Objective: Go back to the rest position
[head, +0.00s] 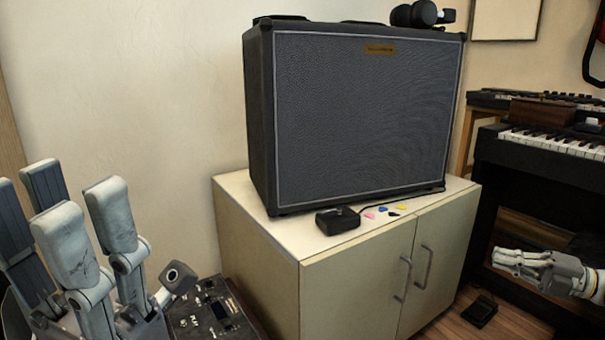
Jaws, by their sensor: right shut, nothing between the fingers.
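My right gripper (522,262) shows at the right edge, its white fingers closed together and empty, pointing left. It is held out in front of the dark keyboard stand, apart from the cabinet. My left gripper (58,225) stands large and close at the lower left. Its fingers point up, with a gap between the dark ridged pads and the white-backed fingers, and I see nothing held there. Its base is cut off by the picture's lower edge.
A cream cabinet (350,285) carries a large amplifier (360,120), a small black box (338,220) and several coloured picks (383,210). A knobbed black device (212,312) sits beside my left gripper. A keyboard (555,143) stands right. A black pedal (480,311) lies on the floor.

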